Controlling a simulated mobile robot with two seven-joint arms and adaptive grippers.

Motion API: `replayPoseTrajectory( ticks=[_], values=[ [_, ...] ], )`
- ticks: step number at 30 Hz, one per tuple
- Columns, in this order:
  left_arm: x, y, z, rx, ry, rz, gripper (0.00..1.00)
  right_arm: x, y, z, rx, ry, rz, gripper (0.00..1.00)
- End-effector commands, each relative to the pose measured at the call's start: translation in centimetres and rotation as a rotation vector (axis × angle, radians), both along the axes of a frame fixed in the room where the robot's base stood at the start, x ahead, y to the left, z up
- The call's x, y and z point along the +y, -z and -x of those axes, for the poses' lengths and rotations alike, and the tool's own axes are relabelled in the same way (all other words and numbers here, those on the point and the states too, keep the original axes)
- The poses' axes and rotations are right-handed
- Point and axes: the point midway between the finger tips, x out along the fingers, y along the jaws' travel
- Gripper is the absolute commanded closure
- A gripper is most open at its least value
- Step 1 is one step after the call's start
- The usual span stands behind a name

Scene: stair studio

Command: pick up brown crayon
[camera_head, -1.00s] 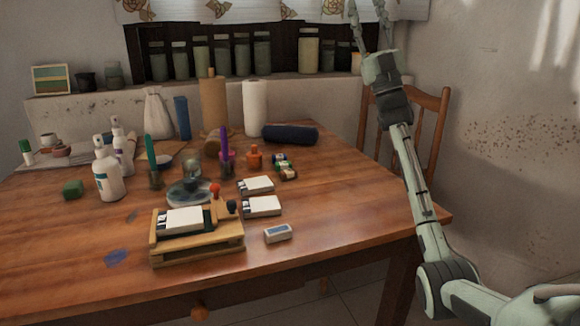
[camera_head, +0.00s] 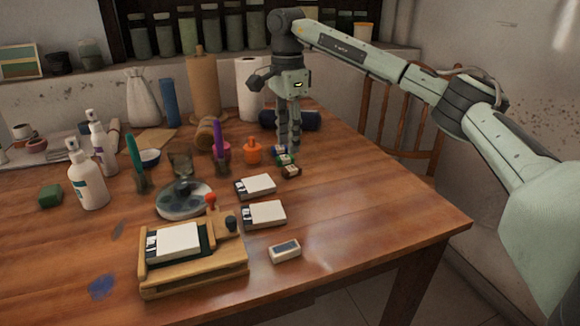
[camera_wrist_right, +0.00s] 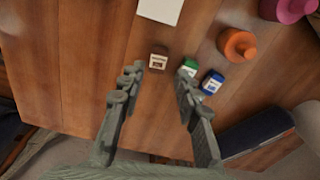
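The brown crayon (camera_head: 291,172), short and stubby, lies on the wooden table at the near end of a small row with a green crayon (camera_head: 284,161) and a blue one. In the right wrist view the brown crayon (camera_wrist_right: 158,60) shows just beyond and between the fingertips, with the green crayon (camera_wrist_right: 189,68) by the right fingertip and the blue crayon (camera_wrist_right: 212,83) farther right. My right gripper (camera_head: 288,150) points down over the row; in its wrist view the gripper (camera_wrist_right: 158,82) is open and empty. My left gripper is not in view.
White card packs (camera_head: 256,186) lie nearer the front, beside a wooden press (camera_head: 195,272). The table's right part (camera_head: 380,205) is clear.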

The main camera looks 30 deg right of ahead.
Motion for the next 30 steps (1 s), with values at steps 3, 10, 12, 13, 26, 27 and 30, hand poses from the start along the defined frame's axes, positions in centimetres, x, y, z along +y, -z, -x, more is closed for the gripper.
replayPoseTrajectory(
  ticks=[3, 10, 12, 13, 26, 27, 30],
  values=[
    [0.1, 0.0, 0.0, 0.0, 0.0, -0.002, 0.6, 0.0, 1.6, 0.1, 0.003, 0.001, -0.002, 0.67],
    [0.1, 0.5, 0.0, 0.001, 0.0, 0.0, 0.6, -0.4, 4.6, 0.2, 0.003, 0.001, -0.004, 0.67],
    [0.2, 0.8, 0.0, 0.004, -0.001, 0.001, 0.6, -0.4, 5.7, 0.2, 0.001, 0.001, -0.005, 0.67],
    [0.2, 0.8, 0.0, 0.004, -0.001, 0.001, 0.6, -0.4, 6.0, 0.2, 0.001, 0.001, -0.005, 0.67],
    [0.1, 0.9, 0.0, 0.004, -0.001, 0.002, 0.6, -0.4, 6.9, 0.2, -0.002, 0.001, -0.007, 0.77],
    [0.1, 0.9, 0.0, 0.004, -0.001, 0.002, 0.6, -0.4, 6.9, 0.2, -0.002, 0.001, -0.007, 0.82],
    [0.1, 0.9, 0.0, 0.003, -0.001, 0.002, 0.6, -0.4, 6.9, 0.2, -0.002, 0.001, -0.007, 0.95]
  ],
)
